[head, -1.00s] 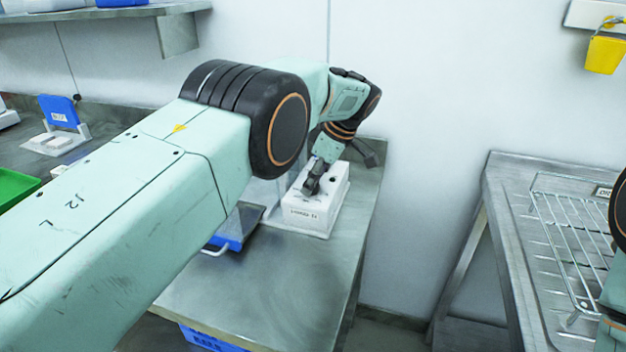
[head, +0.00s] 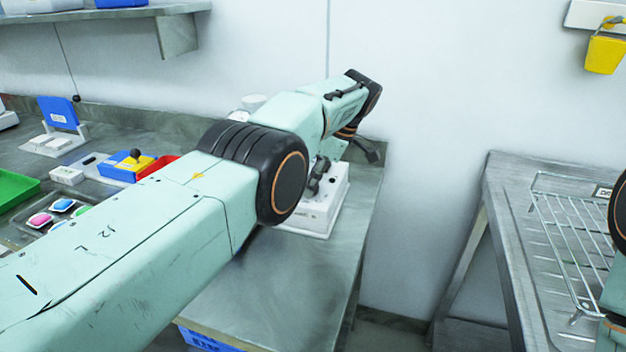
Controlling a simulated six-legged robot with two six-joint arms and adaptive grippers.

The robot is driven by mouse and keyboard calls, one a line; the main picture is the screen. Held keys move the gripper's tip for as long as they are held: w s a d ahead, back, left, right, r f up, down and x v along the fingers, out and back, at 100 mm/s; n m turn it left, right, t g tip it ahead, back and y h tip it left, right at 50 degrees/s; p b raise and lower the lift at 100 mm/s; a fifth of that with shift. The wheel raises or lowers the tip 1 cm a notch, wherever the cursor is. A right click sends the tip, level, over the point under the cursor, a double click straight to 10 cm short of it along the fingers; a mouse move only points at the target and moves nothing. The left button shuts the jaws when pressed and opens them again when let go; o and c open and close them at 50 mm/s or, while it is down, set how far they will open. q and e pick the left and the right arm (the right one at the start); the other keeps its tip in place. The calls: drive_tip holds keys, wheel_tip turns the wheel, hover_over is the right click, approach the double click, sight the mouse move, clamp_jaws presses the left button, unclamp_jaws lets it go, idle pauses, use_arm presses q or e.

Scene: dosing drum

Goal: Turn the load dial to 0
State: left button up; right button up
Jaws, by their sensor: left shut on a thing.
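A white box-shaped unit (head: 325,214) stands at the back right of the steel bench, close to the wall. My left arm reaches over the bench from the left. My left gripper (head: 314,187) points down at the top of the white unit and is shut on a small part there, which I take to be the load dial. The fingers and my arm hide the dial, so its setting cannot be read. The left side of the unit is behind my arm. Only a piece of my right arm shows at the right edge; its gripper is out of view.
At left are a green tray (head: 16,187), colored pods (head: 42,219), a blue block with a yellow top and black knob (head: 127,166), and a red tray (head: 157,166). A wire rack (head: 575,240) lies on the right bench, across a gap. The front bench top is clear.

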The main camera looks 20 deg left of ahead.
use_arm(q)
drive_tip(key=shift+r, duration=0.1)
drive_tip(key=o, duration=1.2)
drive_tip(key=shift+d, duration=0.1)
drive_tip(key=shift+c, duration=0.2)
drive_tip(key=shift+m, duration=0.5)
drive_tip(key=shift+m+t, duration=0.4)
